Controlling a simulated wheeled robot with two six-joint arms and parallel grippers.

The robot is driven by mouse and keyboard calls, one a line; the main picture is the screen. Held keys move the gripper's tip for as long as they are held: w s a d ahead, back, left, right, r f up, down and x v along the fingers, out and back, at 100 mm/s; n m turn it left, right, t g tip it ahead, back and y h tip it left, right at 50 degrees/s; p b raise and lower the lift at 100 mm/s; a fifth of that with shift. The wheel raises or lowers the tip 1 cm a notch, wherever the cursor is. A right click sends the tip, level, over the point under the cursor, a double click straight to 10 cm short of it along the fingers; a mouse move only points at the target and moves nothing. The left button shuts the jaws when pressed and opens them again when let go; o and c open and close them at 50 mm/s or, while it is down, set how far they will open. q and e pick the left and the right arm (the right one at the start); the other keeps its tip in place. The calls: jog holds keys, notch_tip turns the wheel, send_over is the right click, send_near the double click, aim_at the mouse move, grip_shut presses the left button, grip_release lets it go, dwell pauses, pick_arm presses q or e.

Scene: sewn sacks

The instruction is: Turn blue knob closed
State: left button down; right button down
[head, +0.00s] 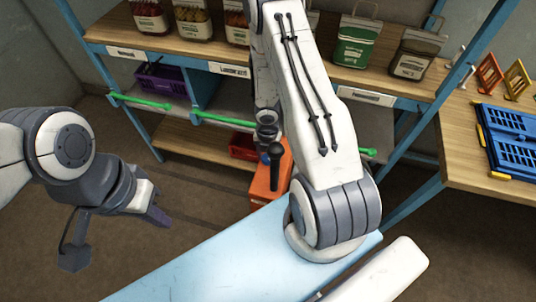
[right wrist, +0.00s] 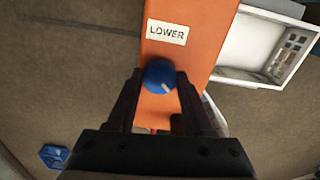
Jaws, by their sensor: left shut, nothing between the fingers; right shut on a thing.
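The blue knob (right wrist: 160,71) sits on the face of an orange box (right wrist: 182,55), below a white label reading LOWER (right wrist: 167,32). A white mark on the knob's edge points toward the lower right of the right wrist view. My right gripper (right wrist: 159,79) has one finger on each side of the knob and is shut on it. In the head view the orange box (head: 266,192) stands behind my right arm, and the knob is hidden there. My left gripper (head: 157,214) is shut and empty, out over the floor at the left.
A shelf rack (head: 190,55) with several sacks stands behind, with green bars (head: 225,120) along its front. A purple crate (head: 165,78) sits on the rack. A wooden table (head: 490,135) with a blue tray (head: 512,135) is at the right. Open floor (head: 185,185) lies between.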

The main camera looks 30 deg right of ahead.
jog(key=m, duration=0.5)
jog(key=shift+m, duration=0.3)
jog(key=shift+a+m, duration=0.1)
jog(key=shift+m, duration=2.1)
jog(key=shift+c, duration=1.4)
grip_release()
jog(key=shift+w, duration=0.1)
